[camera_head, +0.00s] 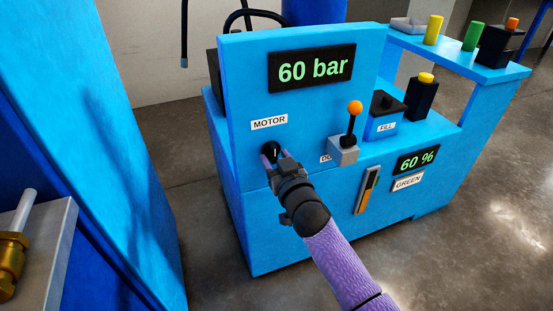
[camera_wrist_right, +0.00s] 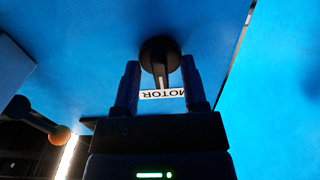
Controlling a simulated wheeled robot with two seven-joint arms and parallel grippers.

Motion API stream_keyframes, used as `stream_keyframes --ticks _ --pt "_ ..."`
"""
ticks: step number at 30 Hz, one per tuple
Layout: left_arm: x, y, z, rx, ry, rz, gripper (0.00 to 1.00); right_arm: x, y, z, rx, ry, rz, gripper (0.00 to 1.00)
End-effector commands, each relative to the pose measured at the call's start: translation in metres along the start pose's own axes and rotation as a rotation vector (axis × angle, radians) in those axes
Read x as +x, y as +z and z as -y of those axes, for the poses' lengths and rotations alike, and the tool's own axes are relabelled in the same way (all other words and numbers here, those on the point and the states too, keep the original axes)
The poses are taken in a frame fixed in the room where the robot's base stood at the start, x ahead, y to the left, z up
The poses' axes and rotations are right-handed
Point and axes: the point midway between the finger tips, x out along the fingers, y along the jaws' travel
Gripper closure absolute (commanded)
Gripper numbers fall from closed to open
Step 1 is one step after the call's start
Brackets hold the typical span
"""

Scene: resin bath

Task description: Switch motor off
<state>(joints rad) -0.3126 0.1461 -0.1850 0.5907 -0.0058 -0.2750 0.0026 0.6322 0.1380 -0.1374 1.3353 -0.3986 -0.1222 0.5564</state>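The motor switch is a black rotary knob (camera_head: 276,150) on the blue panel, just below the white MOTOR label (camera_head: 269,122). In the right wrist view the knob (camera_wrist_right: 160,55) shows with its bar pointing along the gripper's axis, and the MOTOR label (camera_wrist_right: 162,94) appears upside down. My right gripper (camera_head: 273,157) is at the knob in the head view. In the wrist view its two fingers (camera_wrist_right: 160,85) stand apart, one on each side of the knob's bar, with gaps visible. My left gripper is not in view.
A display (camera_head: 312,69) above reads 60 bar. An orange-balled lever (camera_head: 354,108) stands right of the knob, beside a box marked FILL (camera_head: 384,123). A lower display (camera_head: 416,160) reads 60 %. A blue cabinet (camera_head: 125,150) stands at left, with floor between.

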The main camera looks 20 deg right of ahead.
Motion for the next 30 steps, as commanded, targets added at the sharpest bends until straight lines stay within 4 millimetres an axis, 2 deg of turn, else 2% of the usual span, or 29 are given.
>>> stream_keyframes --ticks 5,8,15,19,23,30 --pt "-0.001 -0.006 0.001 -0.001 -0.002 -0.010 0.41 -0.001 -0.001 0.000 0.001 0.000 -0.001 0.45" --pt "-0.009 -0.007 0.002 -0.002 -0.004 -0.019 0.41 -0.010 -0.004 0.000 0.002 0.000 -0.001 0.45" --pt "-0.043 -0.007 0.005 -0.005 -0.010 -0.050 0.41 -0.068 -0.009 0.000 0.003 0.000 -0.002 0.45" --pt "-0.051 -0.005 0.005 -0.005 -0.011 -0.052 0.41 -0.091 -0.005 0.000 0.002 0.000 -0.002 0.45" --pt "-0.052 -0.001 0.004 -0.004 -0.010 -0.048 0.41 -0.099 -0.001 0.000 0.001 0.000 -0.001 0.45" --pt "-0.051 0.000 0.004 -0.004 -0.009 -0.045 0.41 -0.099 0.001 0.000 0.001 0.000 0.000 0.45"
